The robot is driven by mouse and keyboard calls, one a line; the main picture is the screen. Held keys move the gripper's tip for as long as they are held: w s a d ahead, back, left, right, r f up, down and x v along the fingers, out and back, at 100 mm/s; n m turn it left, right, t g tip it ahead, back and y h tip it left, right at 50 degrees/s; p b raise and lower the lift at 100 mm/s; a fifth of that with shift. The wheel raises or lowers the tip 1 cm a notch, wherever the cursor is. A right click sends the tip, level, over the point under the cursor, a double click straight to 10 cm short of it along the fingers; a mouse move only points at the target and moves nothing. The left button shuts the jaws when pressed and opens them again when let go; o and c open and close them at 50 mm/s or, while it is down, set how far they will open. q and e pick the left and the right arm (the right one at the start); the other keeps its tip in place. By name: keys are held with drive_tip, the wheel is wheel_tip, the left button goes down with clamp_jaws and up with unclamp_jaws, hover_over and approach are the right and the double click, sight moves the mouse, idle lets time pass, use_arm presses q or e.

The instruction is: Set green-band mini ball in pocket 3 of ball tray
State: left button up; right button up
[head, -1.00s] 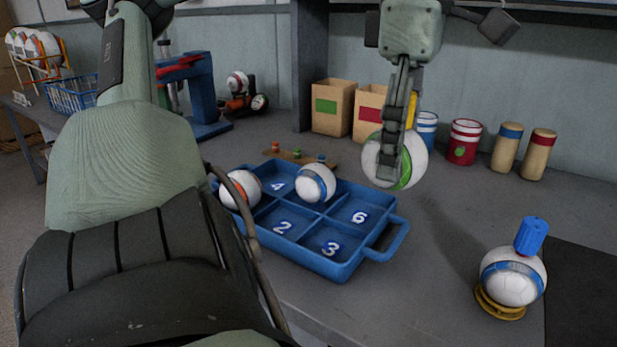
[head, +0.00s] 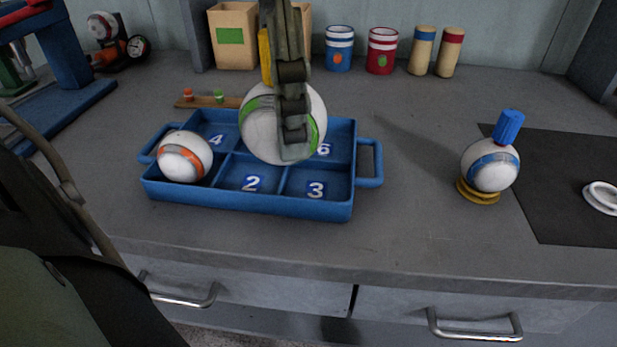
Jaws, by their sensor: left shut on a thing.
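The green-band mini ball (head: 262,135), white with green bands, is held by my left gripper (head: 291,125), which hangs from above and is shut on it. The ball appears above the back middle part of the blue ball tray (head: 250,206) and covers part of it. Pocket 3 (head: 335,186), front right, is empty and its number is in sight. Pockets 2 and 6 show their numbers beside it. An orange-band ball (head: 184,157) sits in the front left pocket. What lies behind the held ball is hidden. My right gripper is out of view.
A blue-band ball (head: 488,168) with a blue cylinder (head: 509,126) on top rests on a yellow ring (head: 478,191) at right. Cans and boxes line the back. The bench between tray and yellow ring is clear. A dark mat (head: 560,190) lies at far right.

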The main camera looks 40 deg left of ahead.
use_arm(q)
drive_tip(key=shift+s+d+f+n, duration=0.25)
drive_tip(key=shift+s+d+f, duration=0.15)
drive_tip(key=shift+d, duration=0.15)
drive_tip(key=shift+s+d+f+n, duration=0.25)
drive_tip(key=shift+s+d+f, duration=0.15)
drive_tip(key=shift+d, duration=0.15)
drive_tip(key=w+a+f, duration=0.1)
drive_tip(key=w+f, duration=0.1)
drive_tip(key=w, duration=0.1)
drive_tip(key=w+a+f, duration=0.2)
drive_tip(key=w+f, duration=0.1)
drive_tip(key=w+a+f, duration=0.1)
drive_tip(key=w+f, duration=0.1)
drive_tip(key=w, duration=0.2)
drive_tip(key=shift+a+f+p, duration=0.3)
drive_tip(key=shift+a+p, duration=0.05)
wheel_tip(320, 180, down, 2)
drive_tip(key=shift+f, duration=0.65)
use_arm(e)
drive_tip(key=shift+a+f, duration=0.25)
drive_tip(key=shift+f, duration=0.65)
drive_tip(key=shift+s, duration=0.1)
